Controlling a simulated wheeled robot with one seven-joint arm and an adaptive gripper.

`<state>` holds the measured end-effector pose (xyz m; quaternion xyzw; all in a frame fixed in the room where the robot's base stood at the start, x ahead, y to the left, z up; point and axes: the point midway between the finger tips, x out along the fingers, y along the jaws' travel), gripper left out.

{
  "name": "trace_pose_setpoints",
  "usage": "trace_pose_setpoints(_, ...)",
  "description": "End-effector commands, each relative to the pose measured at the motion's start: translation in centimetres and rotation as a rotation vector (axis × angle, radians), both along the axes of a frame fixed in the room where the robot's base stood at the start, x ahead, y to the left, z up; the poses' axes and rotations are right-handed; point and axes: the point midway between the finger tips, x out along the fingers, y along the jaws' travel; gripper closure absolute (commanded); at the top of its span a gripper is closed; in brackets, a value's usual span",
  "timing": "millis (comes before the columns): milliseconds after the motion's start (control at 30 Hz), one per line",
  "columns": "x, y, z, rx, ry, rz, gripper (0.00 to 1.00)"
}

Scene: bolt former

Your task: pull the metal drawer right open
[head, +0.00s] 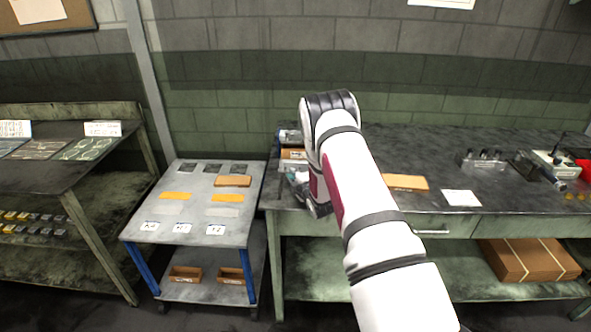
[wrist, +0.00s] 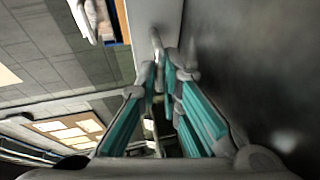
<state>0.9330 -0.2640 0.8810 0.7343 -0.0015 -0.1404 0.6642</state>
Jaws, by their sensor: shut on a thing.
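A metal drawer front (head: 295,223) shows under the left part of the green workbench top, partly hidden behind my arm. My gripper (head: 318,209) is at the bench's front edge there, mostly hidden by my wrist. In the wrist view, the teal-padded fingers of my gripper (wrist: 162,68) converge on a small grey handle (wrist: 156,42) in front of a pale grey panel (wrist: 155,15). The gripper is shut on the handle. The frames do not clearly show how far the drawer stands out.
The workbench (head: 450,208) carries boxes and small tools. A second drawer with a bar handle (head: 432,232) is to the right. A grey cart (head: 200,200) stands close on the left. A cardboard box (head: 527,260) lies on the lower shelf.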

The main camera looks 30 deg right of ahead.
Motion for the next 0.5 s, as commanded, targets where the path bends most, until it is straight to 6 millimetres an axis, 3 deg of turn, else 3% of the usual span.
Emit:
trace_pose_setpoints(200,-4.8,3.1,0.3,0.002,0.007,0.004,1.00)
trace_pose_setpoints(500,-9.9,6.5,0.2,0.002,0.006,0.002,1.00)
